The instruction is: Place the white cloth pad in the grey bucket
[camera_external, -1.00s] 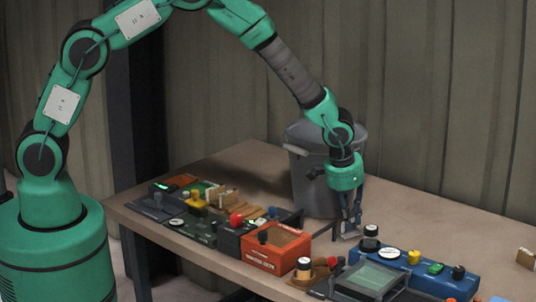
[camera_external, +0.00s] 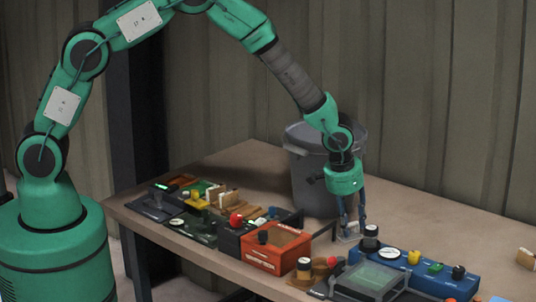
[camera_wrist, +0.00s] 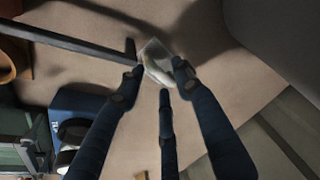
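The white cloth pad (camera_external: 347,230) lies on the table by the blue control box. It also shows in the wrist view (camera_wrist: 156,62), between and just beyond my fingertips. My gripper (camera_external: 350,222) points down over the pad with its fingers spread open. In the wrist view my gripper (camera_wrist: 161,76) has gaps between its dark blue fingers, and I cannot tell whether they touch the pad. The grey bucket (camera_external: 306,178) stands upright on the table behind and to the left of my gripper. Its inside is mostly hidden, partly by my arm.
The blue control box (camera_external: 415,272) with knobs is close to the right of my gripper. An orange box (camera_external: 275,249) and several small devices line the front edge at left. The table (camera_external: 430,222) is clear at the back right.

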